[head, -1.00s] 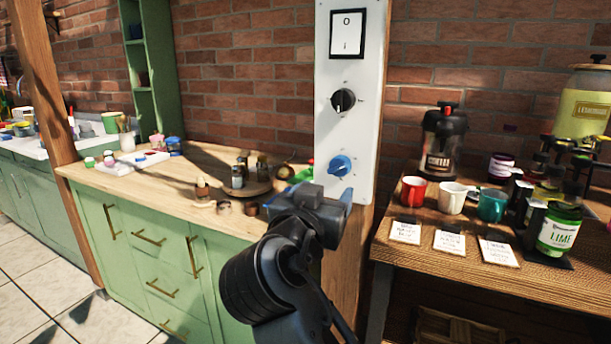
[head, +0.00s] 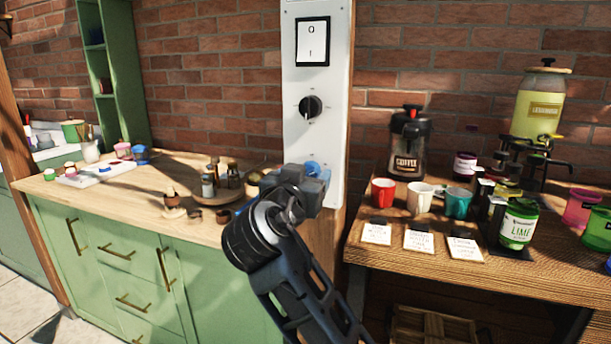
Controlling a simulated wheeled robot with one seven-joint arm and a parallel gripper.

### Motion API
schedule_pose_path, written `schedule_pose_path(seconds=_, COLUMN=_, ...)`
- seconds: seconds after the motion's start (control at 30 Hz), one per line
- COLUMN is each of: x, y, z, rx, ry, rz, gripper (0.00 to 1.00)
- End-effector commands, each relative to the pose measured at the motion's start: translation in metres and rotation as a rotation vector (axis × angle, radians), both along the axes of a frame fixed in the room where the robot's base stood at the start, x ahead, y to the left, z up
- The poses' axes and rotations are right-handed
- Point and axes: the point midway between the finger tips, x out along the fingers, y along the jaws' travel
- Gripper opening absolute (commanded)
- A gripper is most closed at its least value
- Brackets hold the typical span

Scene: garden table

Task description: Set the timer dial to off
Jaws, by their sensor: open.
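A white control panel (head: 331,135) stands upright on a wooden post. It carries a black and white rocker switch (head: 313,42) marked O and I at the top, a black dial (head: 311,106) with small marks around it in the middle, and a blue dial (head: 313,168) below. I cannot read the marks to tell which dial is the timer. My gripper (head: 309,180) is open in front of the blue dial and covers its lower part. Its fingertips are mostly hidden, so I cannot tell whether they touch the dial.
A green cabinet with a wooden top (head: 140,205) stands left, holding small bottles on a round tray. A wooden table (head: 400,262) stands close on the right with mugs (head: 420,198), cards, a coffee dispenser (head: 409,145) and a lime jar (head: 518,224). Brick wall behind.

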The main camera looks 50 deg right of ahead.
Motion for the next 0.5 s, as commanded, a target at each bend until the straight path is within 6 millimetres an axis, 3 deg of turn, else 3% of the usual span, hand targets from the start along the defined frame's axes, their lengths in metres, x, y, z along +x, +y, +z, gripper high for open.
schedule_pose_path(seconds=0.1, x=0.0001, y=0.0001, z=-0.0001, rx=0.0, ry=0.0, rz=0.0, gripper=0.68)
schedule_pose_path(seconds=0.5, x=-0.0002, y=0.0002, z=-0.0001, rx=0.0, ry=0.0, rz=0.0, gripper=0.29)
